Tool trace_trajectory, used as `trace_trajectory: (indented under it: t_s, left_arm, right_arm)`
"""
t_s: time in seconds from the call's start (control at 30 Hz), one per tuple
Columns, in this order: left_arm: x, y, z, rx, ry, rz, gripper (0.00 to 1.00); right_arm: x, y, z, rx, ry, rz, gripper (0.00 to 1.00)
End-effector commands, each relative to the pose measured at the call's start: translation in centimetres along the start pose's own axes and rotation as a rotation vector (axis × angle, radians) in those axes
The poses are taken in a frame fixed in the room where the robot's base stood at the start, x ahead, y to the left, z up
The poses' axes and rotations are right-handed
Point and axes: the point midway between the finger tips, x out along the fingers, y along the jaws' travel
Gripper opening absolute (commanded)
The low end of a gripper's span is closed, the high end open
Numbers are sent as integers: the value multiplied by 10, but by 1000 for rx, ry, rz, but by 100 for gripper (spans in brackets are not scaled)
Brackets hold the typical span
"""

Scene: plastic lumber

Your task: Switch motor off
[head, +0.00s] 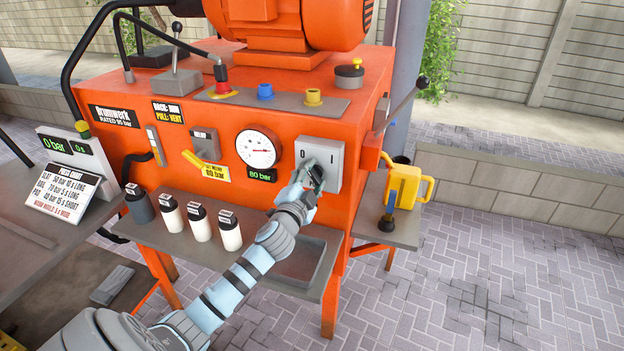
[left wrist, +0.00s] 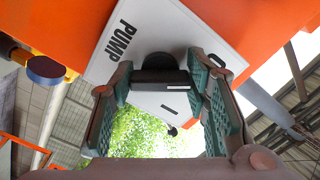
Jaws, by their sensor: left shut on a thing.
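The motor switch is a grey box (head: 334,155) marked 0 and I, on the right of the orange machine's front. In the left wrist view its plate (left wrist: 188,28) reads PUMP. My left gripper (head: 311,176) is at this plate, its fingers (left wrist: 165,85) shut on the black knob (left wrist: 160,76). A white line shows on the knob. The gripper and hand hide most of the knob in the head view, so I cannot tell clearly which mark it points to. The orange motor (head: 290,22) sits on top. My right gripper is not in view.
Several bottles (head: 199,223) stand on the grey shelf (head: 172,235) below. A yellow can (head: 403,186) stands on a side shelf at right. Open paving lies to the right.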

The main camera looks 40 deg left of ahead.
Motion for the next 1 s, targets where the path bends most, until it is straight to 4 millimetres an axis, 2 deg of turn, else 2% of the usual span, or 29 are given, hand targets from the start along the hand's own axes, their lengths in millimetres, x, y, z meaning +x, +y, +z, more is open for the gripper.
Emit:
trace_trajectory:
  t_s: [0.33,0.37,0.47,0.8,0.87,1.0]
  left_arm:
    - [0,1,1,-5,-2,2,15]
    - [0,1,1,-4,-2,2,47]
    - [0,1,1,-4,-2,2,63]
    - [-3,0,1,-1,-1,1,63]
    - [-10,0,1,0,0,1,63]
    - [-42,1,1,2,0,4,63]
  right_arm:
    - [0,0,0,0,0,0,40]
    - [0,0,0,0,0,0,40]
    - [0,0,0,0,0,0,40]
    - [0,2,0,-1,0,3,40]
    - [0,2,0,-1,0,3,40]
    - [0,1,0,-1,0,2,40]
